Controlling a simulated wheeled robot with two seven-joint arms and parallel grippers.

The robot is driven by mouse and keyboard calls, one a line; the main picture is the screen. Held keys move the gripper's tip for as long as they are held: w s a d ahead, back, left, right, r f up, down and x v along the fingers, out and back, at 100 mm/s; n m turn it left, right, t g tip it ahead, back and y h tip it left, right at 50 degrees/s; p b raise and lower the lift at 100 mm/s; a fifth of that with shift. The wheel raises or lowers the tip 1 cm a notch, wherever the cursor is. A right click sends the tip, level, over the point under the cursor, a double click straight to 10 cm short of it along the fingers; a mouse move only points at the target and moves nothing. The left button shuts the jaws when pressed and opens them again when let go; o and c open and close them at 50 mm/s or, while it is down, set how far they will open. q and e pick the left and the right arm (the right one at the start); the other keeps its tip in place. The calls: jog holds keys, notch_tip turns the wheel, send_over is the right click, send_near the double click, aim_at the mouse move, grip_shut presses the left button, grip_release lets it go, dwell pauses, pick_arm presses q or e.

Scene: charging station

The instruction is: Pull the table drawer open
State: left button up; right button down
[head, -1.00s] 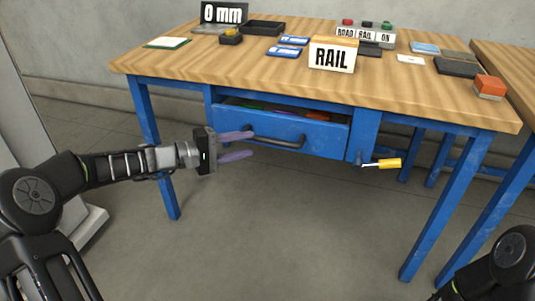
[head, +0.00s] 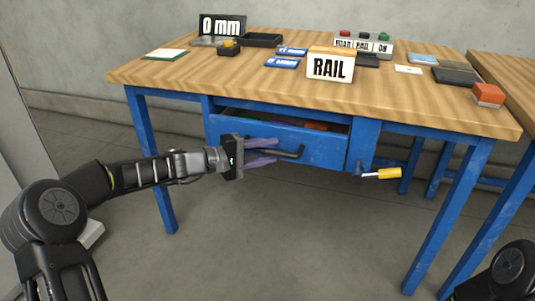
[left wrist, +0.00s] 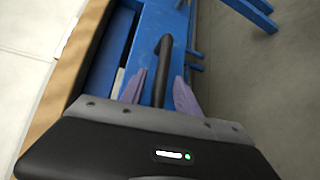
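The blue table drawer (head: 320,148) is slightly open under the wooden tabletop, with a dark gap above its front and coloured contents inside. Its dark bar handle (head: 292,153) runs across the front; it also shows in the left wrist view (left wrist: 162,62). My left gripper (head: 275,151) is at the left part of the handle, with its two purple fingers apart. In the left wrist view the fingers (left wrist: 158,92) stand either side of the bar, with gaps visible, so it is not clamped. My right gripper is out of view.
The floor before the drawer is clear.

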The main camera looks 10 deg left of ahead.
pick_arm(q)
jog(key=shift+d, duration=0.1)
jog(key=shift+c, duration=0.6)
grip_shut()
dwell(0.8)
